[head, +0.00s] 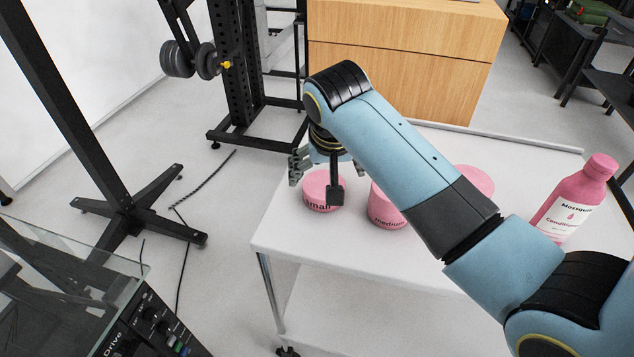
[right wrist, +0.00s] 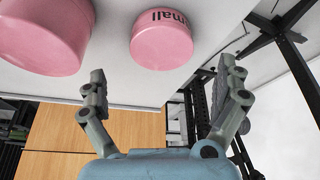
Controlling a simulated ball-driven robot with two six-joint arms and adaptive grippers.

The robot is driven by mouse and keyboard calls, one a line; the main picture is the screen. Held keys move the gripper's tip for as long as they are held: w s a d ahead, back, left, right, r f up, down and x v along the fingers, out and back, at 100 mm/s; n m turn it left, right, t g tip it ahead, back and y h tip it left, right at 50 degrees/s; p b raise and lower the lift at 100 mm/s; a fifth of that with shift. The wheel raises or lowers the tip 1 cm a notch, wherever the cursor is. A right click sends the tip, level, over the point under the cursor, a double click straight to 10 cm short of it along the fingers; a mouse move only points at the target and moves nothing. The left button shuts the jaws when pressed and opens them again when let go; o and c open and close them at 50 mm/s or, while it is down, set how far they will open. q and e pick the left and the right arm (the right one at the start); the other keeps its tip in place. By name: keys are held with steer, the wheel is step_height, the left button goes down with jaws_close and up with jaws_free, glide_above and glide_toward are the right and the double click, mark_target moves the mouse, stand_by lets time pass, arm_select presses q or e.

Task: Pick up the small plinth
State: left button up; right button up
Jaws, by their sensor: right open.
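The small plinth is a low pink cylinder marked "small" (head: 318,192). It stands at the left end of the white table, partly hidden by my right wrist parts. In the right wrist view the small plinth (right wrist: 161,42) lies ahead of the fingers, between their lines but not between the fingertips. My right gripper (head: 325,168) is open and empty, beside and above the plinth in the head view; its spread fingers show in the right wrist view (right wrist: 166,88). My left gripper is in neither view.
The medium plinth (head: 386,208) stands close to the right of the small one. Another pink round top (head: 474,178) shows behind my arm. A pink conditioner bottle (head: 573,205) stands farther right. The white table (head: 290,225) is bare at its front left. A weight rack (head: 240,80) stands behind.

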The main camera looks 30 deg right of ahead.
mark_target(324, 184)
steer(key=shift+x, duration=1.1)
steer(key=shift+w+d+f, duration=0.1)
steer(key=shift+w+f, duration=0.05)
steer(key=shift+f, duration=0.2)
steer(key=x, duration=0.4)
steer(key=shift+w+f, duration=0.1)
steer(key=shift+w, duration=0.15)
steer(key=shift+w+f, duration=0.1)
steer(key=shift+f, duration=0.15)
steer(key=shift+c, duration=1.7)
steer(key=c, duration=0.7)
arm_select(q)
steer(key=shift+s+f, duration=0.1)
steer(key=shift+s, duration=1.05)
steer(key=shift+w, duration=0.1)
